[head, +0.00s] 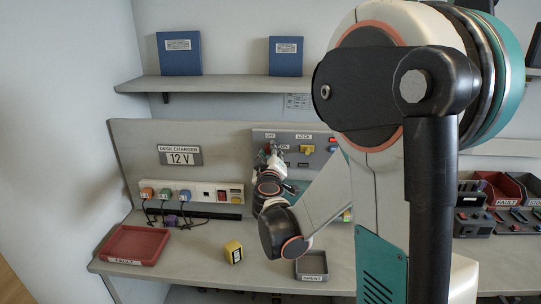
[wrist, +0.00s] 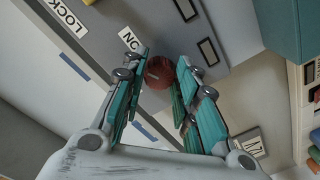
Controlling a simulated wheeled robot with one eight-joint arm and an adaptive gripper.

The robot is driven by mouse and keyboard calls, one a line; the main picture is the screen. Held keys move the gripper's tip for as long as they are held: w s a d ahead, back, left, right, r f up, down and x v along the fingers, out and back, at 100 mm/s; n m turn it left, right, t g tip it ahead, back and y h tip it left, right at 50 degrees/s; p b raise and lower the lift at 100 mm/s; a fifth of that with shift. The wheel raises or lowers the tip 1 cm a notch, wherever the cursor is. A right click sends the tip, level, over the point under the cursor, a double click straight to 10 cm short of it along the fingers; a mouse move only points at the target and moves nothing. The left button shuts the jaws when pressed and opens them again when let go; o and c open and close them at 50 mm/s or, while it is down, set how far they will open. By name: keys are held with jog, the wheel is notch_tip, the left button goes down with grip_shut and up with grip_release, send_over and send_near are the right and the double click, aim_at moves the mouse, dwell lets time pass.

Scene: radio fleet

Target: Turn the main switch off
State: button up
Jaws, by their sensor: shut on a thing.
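The grey switch panel (head: 289,133) is on the back wall of the bench, with OFF, ON and LOCK labels. In the wrist view a round dark red knob (wrist: 158,73), which looks like the main switch, sits beside the ON label (wrist: 130,40). My gripper (wrist: 165,58) has its teal fingers shut on this red knob, one on each side. In the head view my gripper (head: 272,158) is at the left part of the panel and hides the knob. The direction the knob points cannot be told.
A yellow part (head: 307,149) and a lit red lamp (head: 333,139) are on the panel to the right. A socket strip (head: 190,190) with plugs is at left. A red tray (head: 136,246), yellow block (head: 233,252) and grey tray (head: 312,266) stand on the bench.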

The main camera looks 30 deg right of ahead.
jog(key=n, duration=1.1)
jog(key=shift+r+n+g+h, duration=0.2)
jog(key=shift+n+g+h, duration=0.1)
jog(key=shift+h, duration=0.1)
dwell(0.4)
jog(key=o, duration=1.1)
jog(key=shift+c, duration=0.2)
jog(key=shift+a, duration=0.1)
jog(key=v, duration=1.2)
